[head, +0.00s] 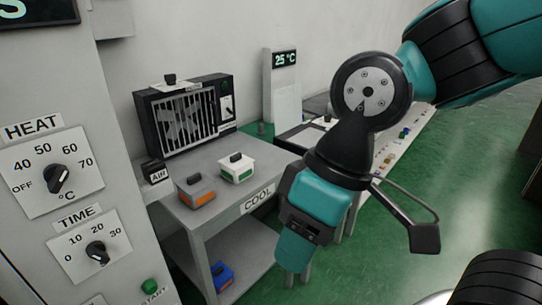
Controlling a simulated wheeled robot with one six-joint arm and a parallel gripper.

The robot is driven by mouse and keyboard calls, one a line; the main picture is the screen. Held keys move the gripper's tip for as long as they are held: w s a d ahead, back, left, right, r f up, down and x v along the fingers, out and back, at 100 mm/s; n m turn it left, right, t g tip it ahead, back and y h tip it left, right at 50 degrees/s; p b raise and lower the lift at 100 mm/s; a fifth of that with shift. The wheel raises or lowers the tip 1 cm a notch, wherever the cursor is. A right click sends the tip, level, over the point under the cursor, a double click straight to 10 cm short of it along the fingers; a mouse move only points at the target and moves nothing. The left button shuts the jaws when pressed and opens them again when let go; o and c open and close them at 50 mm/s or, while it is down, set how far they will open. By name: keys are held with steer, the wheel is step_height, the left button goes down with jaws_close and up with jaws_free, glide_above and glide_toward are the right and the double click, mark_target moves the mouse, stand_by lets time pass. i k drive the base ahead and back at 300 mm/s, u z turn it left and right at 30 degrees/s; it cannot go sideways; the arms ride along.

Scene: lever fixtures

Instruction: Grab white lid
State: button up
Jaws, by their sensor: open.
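A small white box with a green label stands on the table marked COOL; its white lid (237,161) has a black knob on top. Another flat white piece with a black knob (171,85) lies on top of the black fan unit; I cannot tell which one is the white lid meant. My gripper (297,279) hangs at the lower middle, pointing down, in front and to the right of the table. It is open and apart from both pieces; its fingertips are small and partly hidden by its teal body.
An orange-and-grey box (196,191) stands left of the white box. A blue box (222,275) is on the lower shelf. The black fan unit (187,115) fills the table's back. A cabinet with HEAT and TIME dials (57,179) stands at left. Green floor is open at right.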

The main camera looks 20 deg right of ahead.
mark_target(235, 161)
steer(key=z, duration=0.5)
steer(key=i, duration=1.15)
steer(key=u, duration=0.7)
